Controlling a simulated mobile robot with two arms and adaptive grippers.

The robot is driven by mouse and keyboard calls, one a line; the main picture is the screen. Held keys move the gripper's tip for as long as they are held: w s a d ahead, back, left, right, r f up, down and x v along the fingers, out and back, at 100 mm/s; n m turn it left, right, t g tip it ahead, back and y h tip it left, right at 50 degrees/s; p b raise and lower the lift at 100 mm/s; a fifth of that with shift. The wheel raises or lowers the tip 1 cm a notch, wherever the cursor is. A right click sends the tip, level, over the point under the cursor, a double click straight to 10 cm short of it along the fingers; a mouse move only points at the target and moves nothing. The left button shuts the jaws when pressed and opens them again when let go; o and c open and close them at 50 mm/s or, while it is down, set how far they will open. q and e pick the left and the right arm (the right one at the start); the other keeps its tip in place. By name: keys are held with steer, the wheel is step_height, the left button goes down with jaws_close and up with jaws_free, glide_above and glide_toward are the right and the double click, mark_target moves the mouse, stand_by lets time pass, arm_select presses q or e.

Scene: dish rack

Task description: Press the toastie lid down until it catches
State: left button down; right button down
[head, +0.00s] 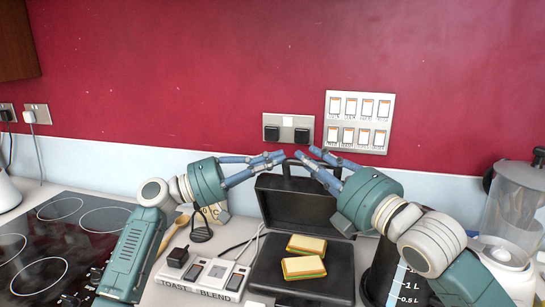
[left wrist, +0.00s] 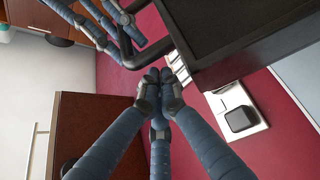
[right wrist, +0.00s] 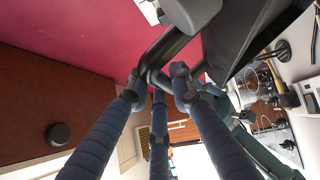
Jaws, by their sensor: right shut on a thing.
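The black toastie maker stands open on the counter, its lid (head: 292,208) tilted up at the back and its base (head: 325,287) lying flat. Two filled sandwiches (head: 306,244) (head: 303,267) lie on the base. My right gripper (head: 307,154) is shut on the lid's handle, and the dark handle bar (right wrist: 166,48) passes between its fingers in the right wrist view. My left gripper (head: 279,156) is beside the handle's left end, its fingertips drawn together with nothing seen between them. The left wrist view shows the lid (left wrist: 240,30) close by. The catch cannot be made out.
A switch box (head: 212,277) labelled TOAST and BLEND stands left of the base, with a wooden spoon (head: 178,230) and hob (head: 65,235) beyond. A dark measuring jug (head: 380,275) stands close on the right, with a blender (head: 512,215) past it. Wall sockets (head: 288,128) are behind.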

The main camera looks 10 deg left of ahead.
steer(key=shift+d+f, duration=0.1)
arm_select(q)
steer(key=shift+s+f, duration=0.25)
steer(key=shift+s, duration=0.1)
steer(key=shift+s+d+f+m+g, duration=0.1)
steer(key=shift+s+d+m+g, duration=0.15)
steer(key=shift+s+m, duration=0.2)
arm_select(e)
steer(key=shift+w+d, duration=0.1)
steer(key=c, duration=2)
jaws_free()
arm_select(q)
steer(key=shift+a, duration=0.15)
arm_select(e)
steer(key=shift+o, duration=1)
arm_select(q)
steer(key=shift+w, duration=0.15)
